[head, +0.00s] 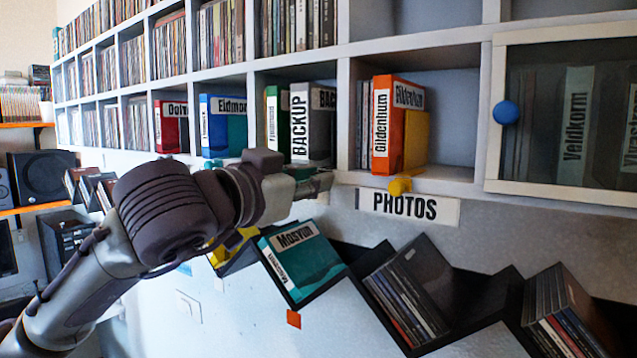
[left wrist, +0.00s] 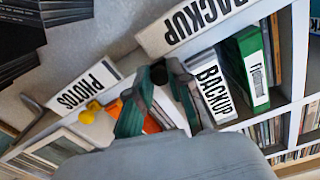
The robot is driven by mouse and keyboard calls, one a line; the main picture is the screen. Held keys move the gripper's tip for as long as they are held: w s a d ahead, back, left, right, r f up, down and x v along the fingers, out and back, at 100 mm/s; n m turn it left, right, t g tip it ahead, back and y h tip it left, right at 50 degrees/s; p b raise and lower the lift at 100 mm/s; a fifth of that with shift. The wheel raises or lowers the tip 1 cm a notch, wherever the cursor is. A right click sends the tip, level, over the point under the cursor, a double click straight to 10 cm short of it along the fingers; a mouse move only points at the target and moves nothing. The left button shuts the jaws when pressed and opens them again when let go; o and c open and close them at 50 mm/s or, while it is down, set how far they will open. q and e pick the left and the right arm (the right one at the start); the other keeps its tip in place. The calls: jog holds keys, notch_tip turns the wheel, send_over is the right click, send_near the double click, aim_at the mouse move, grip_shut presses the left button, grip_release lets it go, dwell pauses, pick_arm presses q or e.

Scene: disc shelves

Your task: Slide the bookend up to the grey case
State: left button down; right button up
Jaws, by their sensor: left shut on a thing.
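The grey case (head: 322,124), with a white BACKUP spine, stands upright in the middle compartment; it also shows in the left wrist view (left wrist: 212,92), just right of my fingers. My left gripper (head: 318,182) is at that compartment's front edge, below and right of the case. In the left wrist view my left gripper (left wrist: 160,82) is shut on a small dark green round piece (left wrist: 158,74), which looks like the bookend's knob. The rest of the bookend is hidden by my fingers, so I cannot tell its gap to the case.
A green case (left wrist: 248,70) stands beyond the grey one. The compartment to the right holds an orange case (head: 396,115) and a yellow bookend (head: 415,142) with a knob (head: 400,186). A PHOTOS label (head: 410,207) and tilted racks (head: 300,262) are below.

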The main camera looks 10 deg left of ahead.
pick_arm(q)
jog(key=a, duration=0.1)
jog(key=w+a, duration=0.1)
jog(key=a, duration=0.1)
jog(key=shift+w, duration=0.15)
jog(key=c, duration=1.1)
grip_release()
jog(key=shift+d, duration=0.1)
jog(key=shift+o, duration=0.2)
jog(key=v, duration=1.2)
jog(key=shift+d, duration=0.1)
